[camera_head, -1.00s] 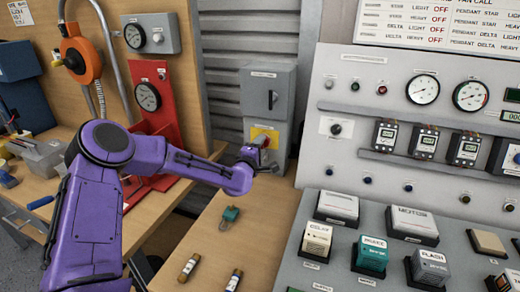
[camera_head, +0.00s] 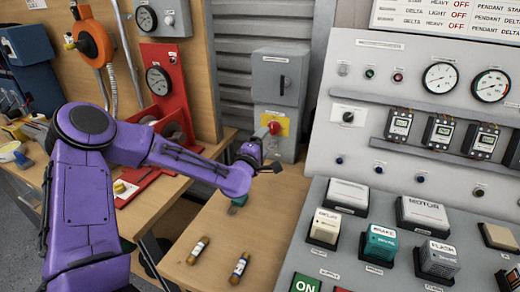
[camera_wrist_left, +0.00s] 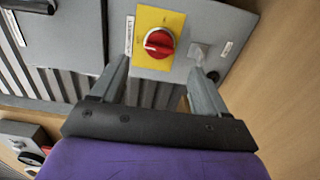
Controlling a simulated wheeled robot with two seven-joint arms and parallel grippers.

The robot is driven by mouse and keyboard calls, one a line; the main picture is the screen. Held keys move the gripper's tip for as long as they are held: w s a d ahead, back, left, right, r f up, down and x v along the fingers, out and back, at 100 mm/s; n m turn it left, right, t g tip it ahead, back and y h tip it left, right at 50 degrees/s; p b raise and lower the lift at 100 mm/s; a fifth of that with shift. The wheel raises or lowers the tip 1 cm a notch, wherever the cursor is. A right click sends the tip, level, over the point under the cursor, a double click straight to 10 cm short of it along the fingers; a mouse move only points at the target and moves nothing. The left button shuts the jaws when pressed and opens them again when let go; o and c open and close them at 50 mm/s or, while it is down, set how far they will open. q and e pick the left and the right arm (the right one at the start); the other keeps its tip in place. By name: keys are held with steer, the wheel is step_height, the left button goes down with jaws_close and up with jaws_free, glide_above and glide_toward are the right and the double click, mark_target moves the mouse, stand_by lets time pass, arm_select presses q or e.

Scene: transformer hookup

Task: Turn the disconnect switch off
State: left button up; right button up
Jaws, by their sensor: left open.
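The disconnect switch is a red rotary knob (camera_wrist_left: 159,42) on a yellow plate (camera_wrist_left: 147,17) in the left wrist view. In the head view the red knob (camera_head: 274,127) sits low on the grey box (camera_head: 279,78) at the back. My left gripper (camera_head: 270,165) is in front of and below the knob in the head view. In the left wrist view its two fingers (camera_wrist_left: 158,70) are spread, with the knob beyond and between them, apparently not touched. My right gripper is not in view.
A control panel (camera_head: 350,85) with gauges and buttons stands at the right. A teal padlock-like item (camera_head: 238,203) is partly hidden by my arm. Two small cylinders (camera_head: 198,250) (camera_head: 239,268) lie on the bench. A red stand (camera_head: 167,75) with a gauge is at the left.

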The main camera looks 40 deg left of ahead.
arm_select(q)
steer(key=v, duration=0.4)
stand_by(0.3)
